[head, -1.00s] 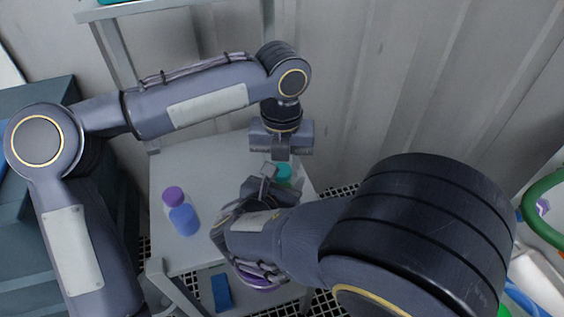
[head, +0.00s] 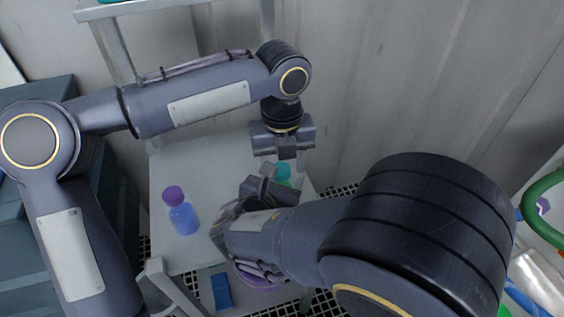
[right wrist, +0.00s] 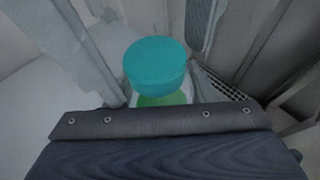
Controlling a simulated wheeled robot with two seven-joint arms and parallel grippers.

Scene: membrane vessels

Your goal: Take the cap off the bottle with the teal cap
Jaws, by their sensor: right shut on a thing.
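The teal-capped bottle shows in the head view by its teal cap (head: 283,171); my right gripper and arm hide most of its body. The right wrist view shows the round teal cap (right wrist: 155,66) seated on a bottle with green contents (right wrist: 165,101). My right gripper (head: 264,187) is shut on this bottle below the cap. My left gripper (head: 286,150) points down just above the cap, apparently apart from it. Its finger gap cannot be made out from this angle.
A bottle with blue contents (head: 184,219) and a purple cap (head: 173,194) stands on the pale table (head: 215,165) to the left. The grey wall (head: 400,90) rises close behind. A small blue block (head: 222,290) lies on the lower level.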

